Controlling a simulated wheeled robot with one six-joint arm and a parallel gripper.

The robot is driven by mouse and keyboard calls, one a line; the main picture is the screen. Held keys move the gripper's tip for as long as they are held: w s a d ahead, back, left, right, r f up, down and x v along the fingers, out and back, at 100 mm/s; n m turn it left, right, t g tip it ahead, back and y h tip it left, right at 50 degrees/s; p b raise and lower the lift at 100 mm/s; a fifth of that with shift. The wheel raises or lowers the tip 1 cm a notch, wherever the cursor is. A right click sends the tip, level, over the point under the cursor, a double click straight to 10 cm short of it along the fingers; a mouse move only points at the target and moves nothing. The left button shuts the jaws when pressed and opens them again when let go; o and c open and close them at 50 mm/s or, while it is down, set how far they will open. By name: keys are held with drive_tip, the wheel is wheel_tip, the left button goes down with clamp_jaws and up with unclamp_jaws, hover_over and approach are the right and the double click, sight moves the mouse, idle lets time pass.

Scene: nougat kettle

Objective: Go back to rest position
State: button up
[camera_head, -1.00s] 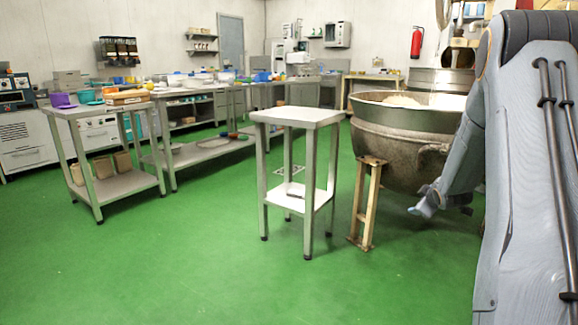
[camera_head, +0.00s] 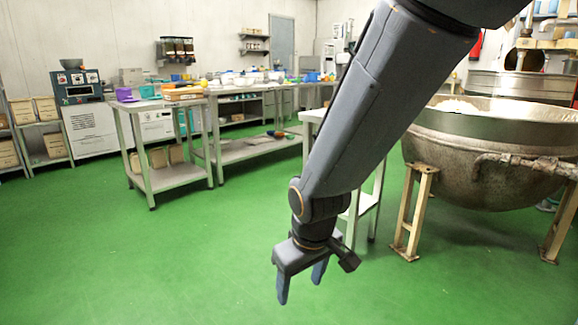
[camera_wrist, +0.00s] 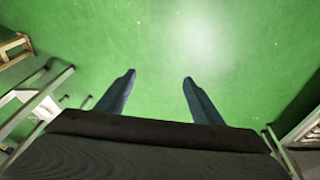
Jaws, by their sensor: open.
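My gripper (camera_head: 300,287) hangs below my forearm near the middle of the head view, fingers pointing down over the green floor. Its two blue-grey fingers are apart with nothing between them. The wrist view also shows my gripper (camera_wrist: 158,82) open, with only bare green floor (camera_wrist: 165,35) beyond the fingertips. My arm hides much of the small white table and part of the area behind it.
The small white table (camera_head: 369,202) stands behind my arm. A large kettle (camera_head: 470,160) on cream legs is at the right. Steel worktables (camera_head: 181,178) with tubs stand at the left and back. The front floor (camera_head: 150,270) is clear.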

drive_tip(key=s+a+g, duration=0.1)
drive_tip(key=s+a, duration=0.1)
drive_tip(key=s, duration=0.7)
drive_tip(key=s+a+g, duration=0.2)
drive_tip(key=s, duration=0.7)
drive_tip(key=d+r+m+p, duration=0.3)
drive_tip(key=d+r+p, duration=0.7)
drive_tip(key=r+p, duration=0.4)
drive_tip(key=d+r+m+h+p, duration=0.1)
drive_tip(key=d+r+m+p, duration=0.2)
drive_tip(key=d+r+p, duration=0.8)
wheel_tip(320, 180, up, 3)
drive_tip(key=p, duration=0.3)
drive_tip(key=shift+f+m, duration=0.15)
drive_tip(key=shift+m, duration=0.25)
